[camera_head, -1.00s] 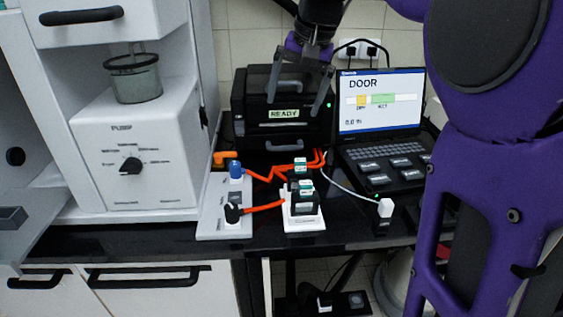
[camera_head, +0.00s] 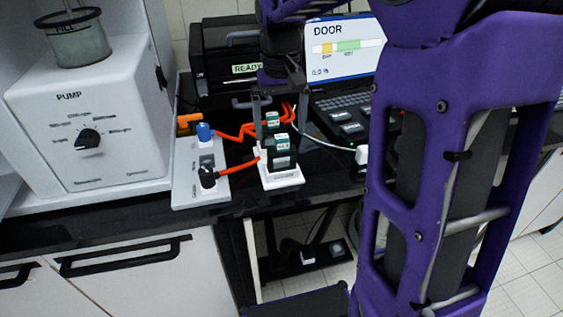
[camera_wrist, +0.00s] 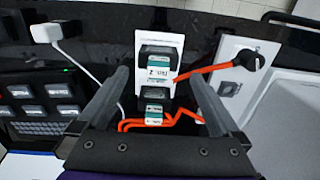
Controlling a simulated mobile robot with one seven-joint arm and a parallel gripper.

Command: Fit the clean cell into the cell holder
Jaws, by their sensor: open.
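Two black cells with white-and-teal labels stand by a white stand (camera_head: 284,181) on the black bench: a front cell (camera_head: 281,158) and a rear cell (camera_head: 272,121). In the wrist view the front cell (camera_wrist: 160,60) is in the stand, and the rear cell (camera_wrist: 154,110) shows its label nearer my gripper. My gripper (camera_head: 281,122) is open above and around the rear cell; its fingers (camera_wrist: 158,80) are apart with nothing visibly pinched between them. I cannot tell which cell is clean. No part is clearly readable as the cell holder.
A white panel (camera_head: 187,188) with a blue knob (camera_head: 204,132) and a black plug (camera_head: 208,176) stands left of the stand. Orange cables run close behind the cells. A black READY machine (camera_head: 215,85), a DOOR screen (camera_head: 340,35) and a white pump (camera_head: 108,155) surround the bench.

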